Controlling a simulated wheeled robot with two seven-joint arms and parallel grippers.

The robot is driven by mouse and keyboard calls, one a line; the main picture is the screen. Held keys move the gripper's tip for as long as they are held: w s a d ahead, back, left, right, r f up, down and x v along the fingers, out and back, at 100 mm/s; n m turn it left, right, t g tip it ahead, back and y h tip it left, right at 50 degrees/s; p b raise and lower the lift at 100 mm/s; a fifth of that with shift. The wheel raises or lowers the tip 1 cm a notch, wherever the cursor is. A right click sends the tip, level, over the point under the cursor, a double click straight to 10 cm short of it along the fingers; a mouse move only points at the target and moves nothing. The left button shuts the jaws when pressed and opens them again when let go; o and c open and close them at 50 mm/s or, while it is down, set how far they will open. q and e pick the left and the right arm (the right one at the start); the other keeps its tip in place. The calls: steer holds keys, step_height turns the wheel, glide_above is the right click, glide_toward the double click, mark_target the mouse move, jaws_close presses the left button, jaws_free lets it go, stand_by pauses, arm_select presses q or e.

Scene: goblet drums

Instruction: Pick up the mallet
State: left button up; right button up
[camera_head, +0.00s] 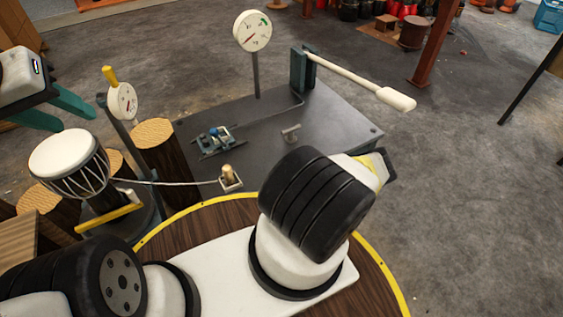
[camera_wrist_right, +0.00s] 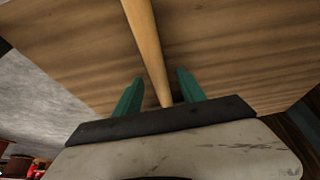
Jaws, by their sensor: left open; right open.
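In the right wrist view a pale wooden rod (camera_wrist_right: 146,32), which looks like the mallet's handle, runs from the top edge down between the two green fingers of my right gripper (camera_wrist_right: 160,78). The fingers are open, one on each side of the rod, with gaps visible. The mallet's head is not visible there. Behind the rod is a wooden surface (camera_wrist_right: 70,45). My right gripper is not visible in the head view. My left gripper (camera_head: 72,123) is open and empty at the left of the head view, above and left of the white-topped drum (camera_head: 66,155).
A dark bench (camera_head: 335,125) carries a dial gauge (camera_head: 252,31), a white-handled lever (camera_head: 350,76) and a small blue clamp (camera_head: 214,137). A second gauge (camera_head: 122,102) and wooden stumps (camera_head: 160,150) stand near the drum. A cord runs from the drum to the bench.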

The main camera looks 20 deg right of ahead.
jaws_close()
stand_by(1.3)
